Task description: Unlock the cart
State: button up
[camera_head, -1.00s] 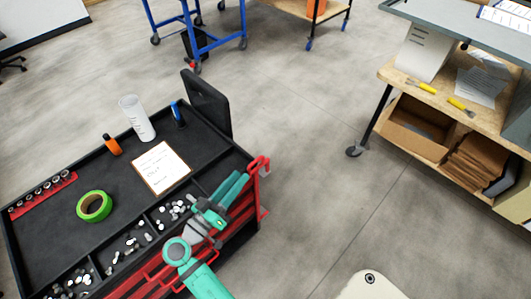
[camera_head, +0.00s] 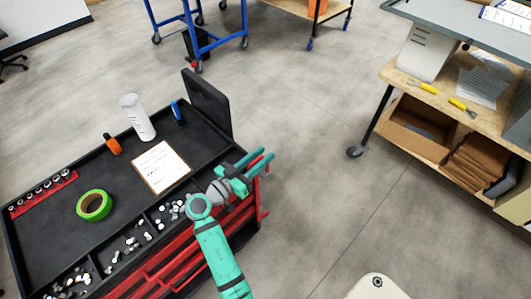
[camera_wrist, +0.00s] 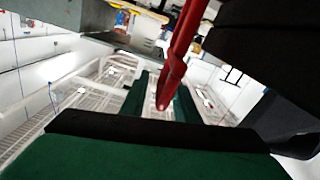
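The tool cart (camera_head: 60,212) stands at the left in the head view, with a black top and red drawers. Its red side handle (camera_head: 263,213) is at the right end, mostly hidden behind my gripper. My gripper (camera_head: 267,155), teal, is at the cart's right edge, over the handle area. Its two fingers are apart. In the wrist view, a red bar (camera_wrist: 183,45) runs down between the green fingers (camera_wrist: 163,85); I cannot tell whether it touches them. No lock can be made out on the cart.
On the cart top are a white bottle (camera_head: 138,118), green tape (camera_head: 94,205), a paper (camera_head: 161,166) and bins of small parts. A black panel (camera_head: 207,103) stands at its far edge. A wooden-shelved bench (camera_head: 385,107) is at the right. The floor between is clear.

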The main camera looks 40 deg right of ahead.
jog(key=shift+w+d, duration=0.1)
jog(key=shift+d, duration=0.9)
grip_shut()
